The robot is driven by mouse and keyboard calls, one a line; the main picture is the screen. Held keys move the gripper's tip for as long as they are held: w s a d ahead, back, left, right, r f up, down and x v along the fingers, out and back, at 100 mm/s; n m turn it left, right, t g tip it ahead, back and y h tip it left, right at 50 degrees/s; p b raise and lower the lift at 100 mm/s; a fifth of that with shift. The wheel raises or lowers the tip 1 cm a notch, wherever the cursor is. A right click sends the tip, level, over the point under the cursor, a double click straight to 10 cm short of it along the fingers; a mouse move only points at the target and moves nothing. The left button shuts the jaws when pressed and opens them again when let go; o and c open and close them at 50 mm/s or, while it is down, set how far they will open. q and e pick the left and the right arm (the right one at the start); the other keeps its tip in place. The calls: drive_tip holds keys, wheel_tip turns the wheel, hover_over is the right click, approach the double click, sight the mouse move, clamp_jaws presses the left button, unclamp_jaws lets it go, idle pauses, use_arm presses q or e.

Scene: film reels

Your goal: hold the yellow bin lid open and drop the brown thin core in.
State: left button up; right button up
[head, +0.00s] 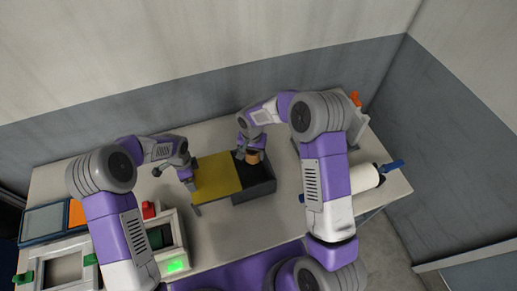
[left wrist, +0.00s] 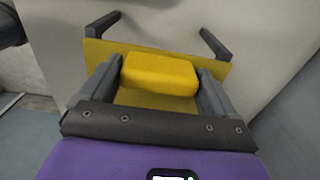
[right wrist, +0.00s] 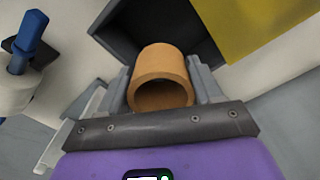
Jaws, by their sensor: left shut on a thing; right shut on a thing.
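The yellow lid (head: 217,177) sits to the left part of the grey bin (head: 256,194), whose dark opening shows at the right. My left gripper (head: 188,182) is at the lid's left side. In the left wrist view it is shut on the lid's raised yellow block (left wrist: 160,74), one finger on each side. My right gripper (head: 253,155) is over the bin's opening. In the right wrist view it is shut on the brown core (right wrist: 162,72), a hollow ring, with the dark opening (right wrist: 150,25) behind it and the lid (right wrist: 255,22) at the upper right.
A white roll on a blue-ended rod (head: 363,178) lies at the right of the table, with an orange-topped item (head: 355,98) behind. A device with a green light (head: 175,265) and a blue-framed tray (head: 45,221) stand at the left. The front middle of the table (head: 240,225) is clear.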

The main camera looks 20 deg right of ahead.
use_arm(q)
drive_tip(key=shift+w+r, duration=0.1)
use_arm(e)
drive_tip(key=shift+a, duration=0.15)
drive_tip(key=shift+f, duration=0.1)
drive_tip(key=shift+f, duration=0.9)
drive_tip(key=shift+f, duration=0.15)
wheel_tip(320, 180, down, 6)
drive_tip(key=shift+f, duration=0.15)
drive_tip(key=o, duration=1.1)
